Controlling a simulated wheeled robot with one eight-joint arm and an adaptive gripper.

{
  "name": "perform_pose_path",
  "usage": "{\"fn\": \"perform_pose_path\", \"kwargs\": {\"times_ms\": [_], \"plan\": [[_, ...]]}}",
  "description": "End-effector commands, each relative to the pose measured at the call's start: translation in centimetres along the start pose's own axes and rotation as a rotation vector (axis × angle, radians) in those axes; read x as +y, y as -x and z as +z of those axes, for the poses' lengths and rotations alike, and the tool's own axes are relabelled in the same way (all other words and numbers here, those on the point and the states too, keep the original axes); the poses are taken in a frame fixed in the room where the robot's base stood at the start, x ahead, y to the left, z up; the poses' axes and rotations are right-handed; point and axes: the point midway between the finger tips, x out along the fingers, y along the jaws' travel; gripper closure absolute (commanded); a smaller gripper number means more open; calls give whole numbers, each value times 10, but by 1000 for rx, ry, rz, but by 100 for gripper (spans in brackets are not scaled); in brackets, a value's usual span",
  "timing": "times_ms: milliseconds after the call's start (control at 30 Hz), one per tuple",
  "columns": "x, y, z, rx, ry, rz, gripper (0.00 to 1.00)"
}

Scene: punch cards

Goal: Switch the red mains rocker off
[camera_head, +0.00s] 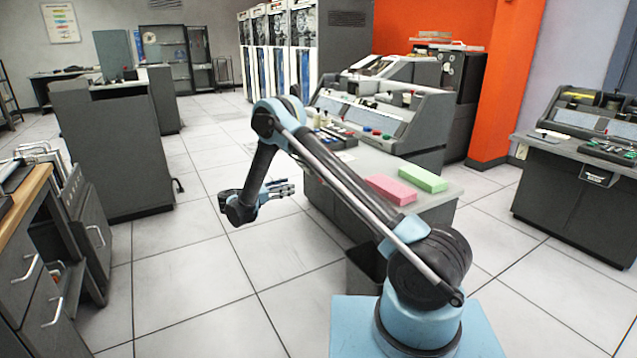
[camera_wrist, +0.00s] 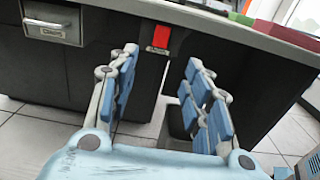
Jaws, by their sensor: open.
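The red mains rocker (camera_wrist: 161,40) shows in the wrist view. It sits on the dark front of the desk, just under the worktop edge, with a small label plate (camera_wrist: 158,51) below it. My gripper (camera_wrist: 160,75) is open and empty, its two blue-padded fingers spread apart. In the picture the rocker lies above and between the fingertips, and a gap to the desk front seems to remain. In the head view my gripper (camera_head: 281,189) is extended beside the desk, and the rocker is hidden there. I cannot tell which way the rocker is tipped.
The desk worktop (camera_wrist: 215,22) overhangs the rocker. A drawer with a metal handle (camera_wrist: 45,27) is at its left. Pink (camera_head: 391,190) and green (camera_head: 422,179) card stacks lie on the worktop. Open tiled floor (camera_head: 200,265) lies left of my arm.

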Motion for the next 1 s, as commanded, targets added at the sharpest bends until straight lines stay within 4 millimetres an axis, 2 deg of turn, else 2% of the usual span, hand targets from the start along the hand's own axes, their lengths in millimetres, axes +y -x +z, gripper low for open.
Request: {"fn": "perform_pose_path", "kwargs": {"times_ms": [700, 1000], "plan": [[-1, -125, 0, 1, -1, -2, 55], [-1, -151, 0, 1, -1, -1, 55]]}}
